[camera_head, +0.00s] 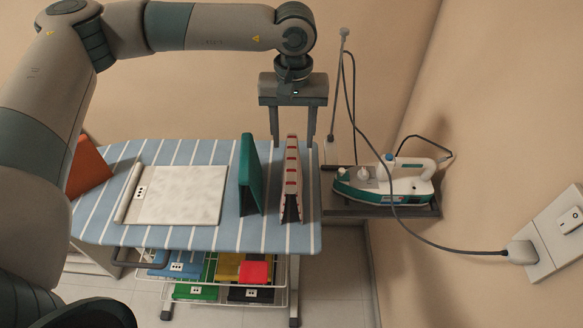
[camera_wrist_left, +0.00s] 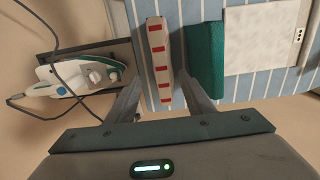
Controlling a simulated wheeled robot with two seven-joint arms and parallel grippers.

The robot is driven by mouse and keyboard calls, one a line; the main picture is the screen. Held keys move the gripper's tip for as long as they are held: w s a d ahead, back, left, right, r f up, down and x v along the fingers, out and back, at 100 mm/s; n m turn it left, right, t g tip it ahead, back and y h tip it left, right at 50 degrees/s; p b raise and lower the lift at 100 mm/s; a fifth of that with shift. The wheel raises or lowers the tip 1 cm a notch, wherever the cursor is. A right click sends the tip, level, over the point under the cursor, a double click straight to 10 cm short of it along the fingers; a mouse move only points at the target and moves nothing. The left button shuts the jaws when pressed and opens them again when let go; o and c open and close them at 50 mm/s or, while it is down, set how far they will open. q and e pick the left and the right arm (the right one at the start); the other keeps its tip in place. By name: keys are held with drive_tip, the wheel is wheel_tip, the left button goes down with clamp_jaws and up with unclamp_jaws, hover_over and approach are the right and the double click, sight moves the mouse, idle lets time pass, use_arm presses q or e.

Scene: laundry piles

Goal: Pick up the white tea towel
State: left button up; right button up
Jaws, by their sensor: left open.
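A white towel with red marks along its edge (camera_head: 291,188) stands folded upright like a tent near the right end of the ironing board (camera_head: 225,236). My left gripper (camera_head: 292,143) points down over it, open, with one finger on each side of the towel's upper part. The wrist view shows the red-marked white towel (camera_wrist_left: 160,65) running between the two open fingers (camera_wrist_left: 158,92), with gaps beside it. A plain white cloth (camera_head: 178,195) lies flat on the board, farther left. My right gripper is in neither view.
A green folded cloth (camera_head: 249,175) stands close left of the red-marked towel, near one finger. An iron (camera_head: 385,183) with a cord rests on a stand to the right. An orange cloth (camera_head: 88,168) is at the left. Coloured items lie in a rack (camera_head: 225,300) below.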

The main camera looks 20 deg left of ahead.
sight(291, 158)
use_arm(q)
drive_tip(key=shift+f+p, duration=0.35)
drive_tip(key=shift+f, duration=1.05)
drive_tip(key=shift+f+p, duration=0.15)
drive_tip(key=shift+p, duration=0.2)
drive_tip(key=shift+s+f+p, duration=0.2)
drive_tip(key=shift+f+p, duration=0.35)
drive_tip(key=shift+p, duration=0.1)
wheel_tip(291, 158, down, 3)
drive_tip(key=shift+s+a+r+p, duration=0.1)
drive_tip(key=shift+p, duration=0.75)
drive_tip(key=shift+f, duration=0.5)
